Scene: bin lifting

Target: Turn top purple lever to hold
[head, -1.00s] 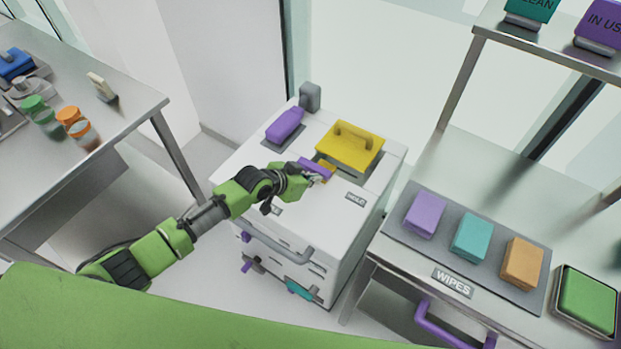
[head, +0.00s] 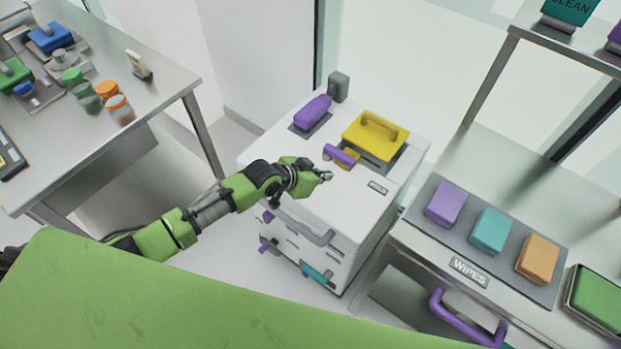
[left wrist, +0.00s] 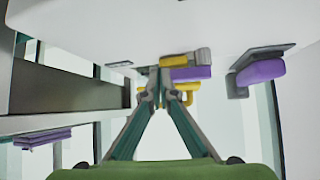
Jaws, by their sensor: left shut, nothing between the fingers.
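The top purple lever (head: 340,155) lies over a small orange-yellow piece on top of the white cabinet (head: 285,165), beside a yellow handled block. A grey label (head: 378,187) sits to its lower right, its text too small to read now. My left gripper (head: 325,175) is shut and empty, just in front of the lever and apart from it in the head view. In the left wrist view the shut fingertips (left wrist: 162,82) overlap the lever (left wrist: 190,74) in line of sight; contact cannot be told. My right gripper is not in view.
The yellow block (head: 375,135) stands behind the lever. A purple block (head: 313,111) and grey post (head: 338,86) are at the cabinet's back left. Purple and teal handles are on the front. A wipes table (head: 480,180) stands right, a bottle table (head: 165,100) left.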

